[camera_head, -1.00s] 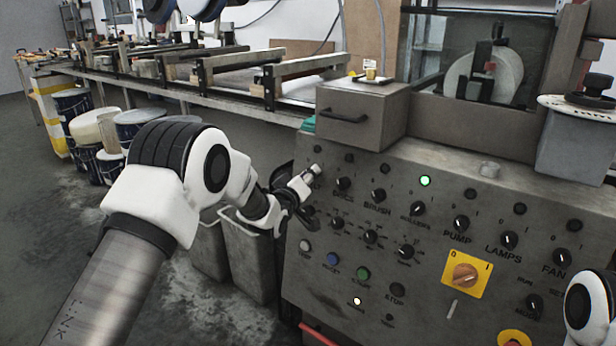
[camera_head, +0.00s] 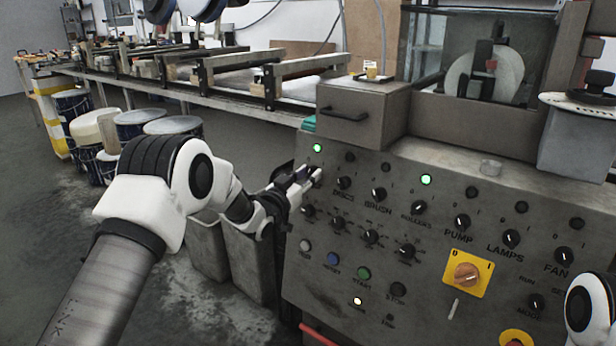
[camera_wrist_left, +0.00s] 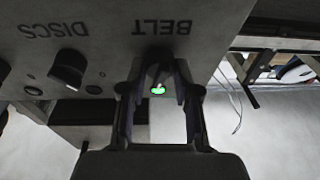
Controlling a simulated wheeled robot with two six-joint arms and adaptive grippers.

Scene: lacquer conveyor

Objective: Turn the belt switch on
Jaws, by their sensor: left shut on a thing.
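The belt switch (camera_wrist_left: 158,62) is a dark knob beside the upside-down BELT label (camera_wrist_left: 162,27) in the left wrist view. My left gripper (camera_wrist_left: 158,75) is shut on it, one finger on each side. In the head view the left gripper (camera_head: 314,172) reaches the upper left of the grey control panel (camera_head: 440,215) and hides the knob. The lamp (camera_head: 317,147) above this switch glows green, and it also shows between the fingers in the left wrist view (camera_wrist_left: 158,89). My right gripper is out of view.
The DISCS knob (camera_head: 343,183) is close to the right of the left gripper. A drawer box (camera_head: 362,115) stands above the panel. Grey bins (camera_head: 248,262) stand on the floor below the left forearm. A yellow-plated switch (camera_head: 467,274) is lower right.

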